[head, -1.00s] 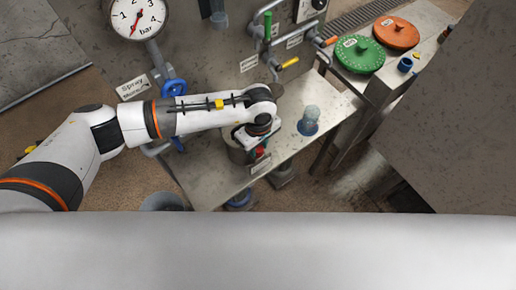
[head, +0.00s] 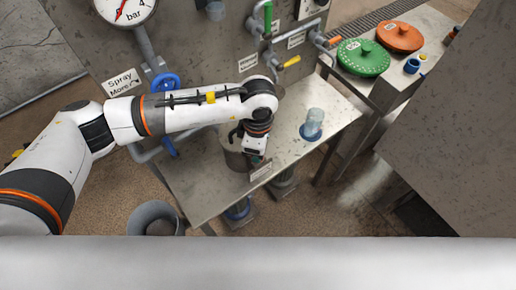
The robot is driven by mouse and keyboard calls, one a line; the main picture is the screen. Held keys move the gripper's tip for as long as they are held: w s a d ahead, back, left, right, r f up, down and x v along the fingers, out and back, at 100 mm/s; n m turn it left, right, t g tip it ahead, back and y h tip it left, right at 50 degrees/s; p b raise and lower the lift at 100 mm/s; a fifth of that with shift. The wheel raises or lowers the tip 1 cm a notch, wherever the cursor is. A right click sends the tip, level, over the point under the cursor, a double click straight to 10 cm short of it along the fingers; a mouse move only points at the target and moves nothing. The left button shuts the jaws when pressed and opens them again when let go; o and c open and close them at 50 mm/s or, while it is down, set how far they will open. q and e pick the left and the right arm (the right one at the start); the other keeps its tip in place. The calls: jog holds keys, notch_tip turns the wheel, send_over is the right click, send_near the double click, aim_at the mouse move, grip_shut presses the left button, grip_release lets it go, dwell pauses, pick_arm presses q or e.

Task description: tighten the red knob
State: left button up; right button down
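My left arm reaches in from the left, and its gripper (head: 254,155) points down over the metal table (head: 190,185). The gripper is in front of a round metal canister (head: 236,158) that stands on the table. I see no red knob clearly now; the gripper covers the spot beside the canister where red showed earlier. The fingers are small and partly hidden, so I cannot tell whether they are open or shut. My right gripper is not in view.
A clear glass on a blue base (head: 313,122) stands to the right of the gripper. Green (head: 363,58) and orange (head: 399,37) discs lie on a side table. Pipes with a blue valve wheel (head: 166,82) and a yellow handle (head: 291,61) are behind. A bucket (head: 155,215) stands on the floor.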

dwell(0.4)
pick_arm(q)
jog(key=o, duration=1)
jog(key=shift+c, duration=0.2)
jog(key=shift+r, duration=0.1)
notch_tip(320, 180, up, 12)
jog(key=b, duration=0.3)
